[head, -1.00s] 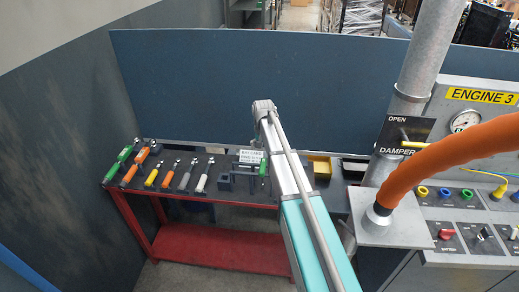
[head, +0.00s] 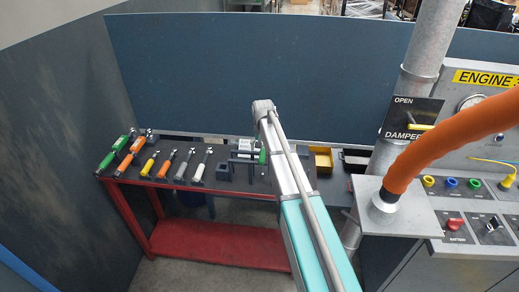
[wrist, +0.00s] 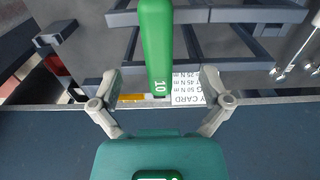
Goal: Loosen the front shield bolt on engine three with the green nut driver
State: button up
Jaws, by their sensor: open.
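The green nut driver (wrist: 156,45), its handle marked 10, shows in the wrist view between my gripper's fingers. My gripper (wrist: 160,92) is open, one finger on each side of the handle with gaps. In the head view a green handle (head: 263,157) shows at the tool bench beside my arm; my gripper is hidden there. Engine three shows only by its yellow ENGINE 3 sign (head: 486,78) and panel at the right. The front shield bolt is not in view.
The bench (head: 150,180) holds a row of wrenches, including a green-handled one (head: 107,162), left of my arm. A white card (wrist: 196,88) lies by the driver. A yellow bin (head: 321,159) stands right of my arm. An orange hose (head: 440,150) and grey pipe (head: 424,55) are at the right.

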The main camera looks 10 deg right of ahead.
jog(key=shift+f+b, duration=0.45)
jog(key=shift+f, duration=0.2)
jog(key=shift+s, duration=0.2)
dwell(0.3)
jog(key=shift+c, duration=0.2)
grip_shut()
dwell(0.3)
